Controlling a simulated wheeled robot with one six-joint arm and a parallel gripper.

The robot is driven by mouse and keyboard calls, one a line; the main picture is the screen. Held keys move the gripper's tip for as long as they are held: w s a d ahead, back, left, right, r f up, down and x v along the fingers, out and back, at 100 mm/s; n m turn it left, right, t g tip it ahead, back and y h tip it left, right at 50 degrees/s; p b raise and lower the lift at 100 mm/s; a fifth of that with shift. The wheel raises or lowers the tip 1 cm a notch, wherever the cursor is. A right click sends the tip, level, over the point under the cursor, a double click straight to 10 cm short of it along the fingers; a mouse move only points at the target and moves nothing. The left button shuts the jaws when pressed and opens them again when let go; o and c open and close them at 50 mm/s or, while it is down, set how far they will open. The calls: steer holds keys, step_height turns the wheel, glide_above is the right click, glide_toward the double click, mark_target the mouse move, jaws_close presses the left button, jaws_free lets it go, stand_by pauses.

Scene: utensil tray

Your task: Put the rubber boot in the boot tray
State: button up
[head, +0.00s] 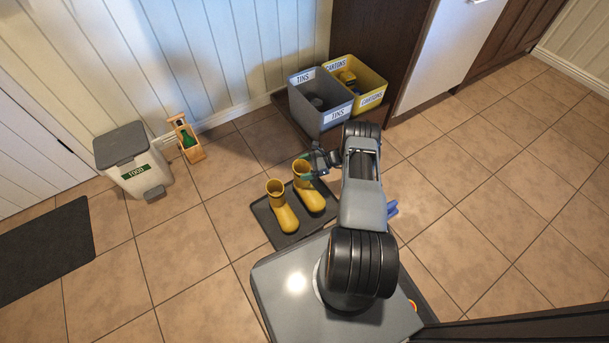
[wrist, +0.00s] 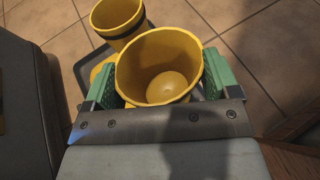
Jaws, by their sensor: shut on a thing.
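Two yellow rubber boots stand upright side by side over the dark boot tray (head: 262,212) on the floor. The left boot (head: 284,214) stands on the tray. My gripper (head: 308,175) is at the top of the right boot (head: 311,198). In the wrist view my gripper's green fingers (wrist: 159,82) are shut on this boot's shaft (wrist: 159,55), one on each side of its open top. The other boot (wrist: 118,18) is just beyond it in the wrist view. I cannot tell whether the held boot's sole touches the tray.
A grey tins bin (head: 318,106) and a yellow cartons bin (head: 372,90) stand behind the tray. A food bin (head: 137,165), a wooden bottle carrier (head: 188,142) and a dark mat (head: 45,248) are to the left. The tiled floor at right is mostly clear.

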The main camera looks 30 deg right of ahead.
mark_target(309, 187)
steer(key=shift+f+b, duration=0.8)
steer(key=shift+f, duration=1)
steer(key=o, duration=1.3)
